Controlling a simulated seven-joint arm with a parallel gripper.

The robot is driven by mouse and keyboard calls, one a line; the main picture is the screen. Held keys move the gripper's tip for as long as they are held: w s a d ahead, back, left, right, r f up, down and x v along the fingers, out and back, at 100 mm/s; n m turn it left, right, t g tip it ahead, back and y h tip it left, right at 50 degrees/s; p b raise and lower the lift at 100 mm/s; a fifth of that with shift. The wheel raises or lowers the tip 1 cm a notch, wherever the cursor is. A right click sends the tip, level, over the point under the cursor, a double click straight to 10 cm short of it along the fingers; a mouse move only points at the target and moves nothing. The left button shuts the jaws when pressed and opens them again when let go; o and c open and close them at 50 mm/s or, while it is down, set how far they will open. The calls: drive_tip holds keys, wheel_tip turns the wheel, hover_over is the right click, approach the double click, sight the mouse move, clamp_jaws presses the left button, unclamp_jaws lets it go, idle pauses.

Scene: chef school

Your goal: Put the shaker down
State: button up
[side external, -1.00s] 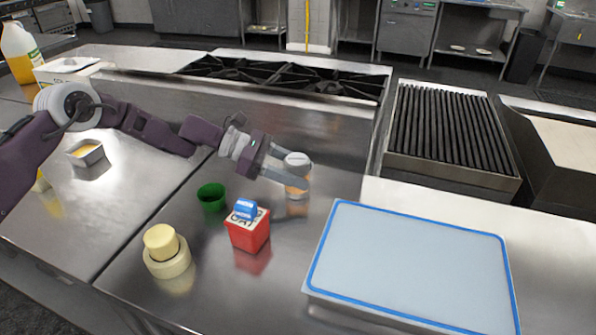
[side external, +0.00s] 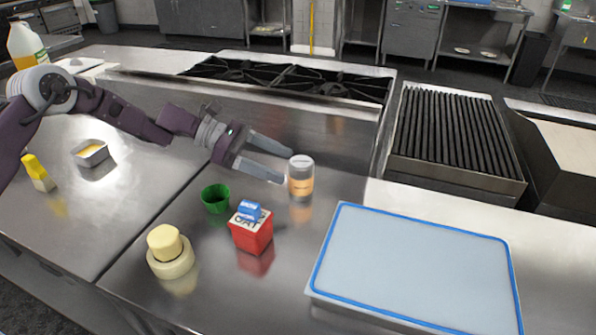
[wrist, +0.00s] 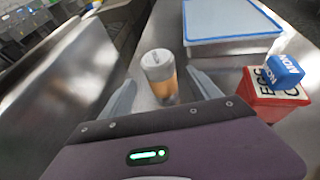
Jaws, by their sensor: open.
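The shaker (side external: 301,177), a small cylinder with a grey lid and an orange-brown label band, stands upright on the steel counter. In the wrist view the shaker (wrist: 159,75) is ahead of and between my two spread fingers. My gripper (side external: 283,163) is open, its fingertips just left of the shaker in the side view. My gripper (wrist: 160,95) holds nothing. A gap shows between the fingers and the shaker.
A red box with a blue piece on top (side external: 252,232), a green cup (side external: 215,198) and a cream round container (side external: 168,254) stand nearby. A blue-rimmed board (side external: 410,265) lies to the right. The stove burners (side external: 290,82) and a ridged grill (side external: 452,130) are behind.

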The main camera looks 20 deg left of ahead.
drive_tip(key=v, duration=0.6)
drive_tip(key=s+r+m+g+y, duration=0.1)
drive_tip(key=s+r+m+y, duration=0.3)
drive_tip(key=s+r+m, duration=0.45)
drive_tip(key=s+r+m+y, duration=0.3)
drive_tip(key=s+r, duration=0.2)
drive_tip(key=s, duration=0.7)
drive_tip(key=s+a+m+t+y, duration=0.2)
drive_tip(key=s+a+m+y, duration=0.1)
drive_tip(key=s, duration=0.7)
drive_tip(key=s+a+m+t+y, duration=0.2)
drive_tip(key=s+a+m+y, duration=0.1)
drive_tip(key=s+a+m, duration=0.2)
drive_tip(key=s+a, duration=0.2)
drive_tip(key=s, duration=0.2)
drive_tip(key=shift+s+f+m, duration=0.35)
drive_tip(key=shift+a, duration=0.15)
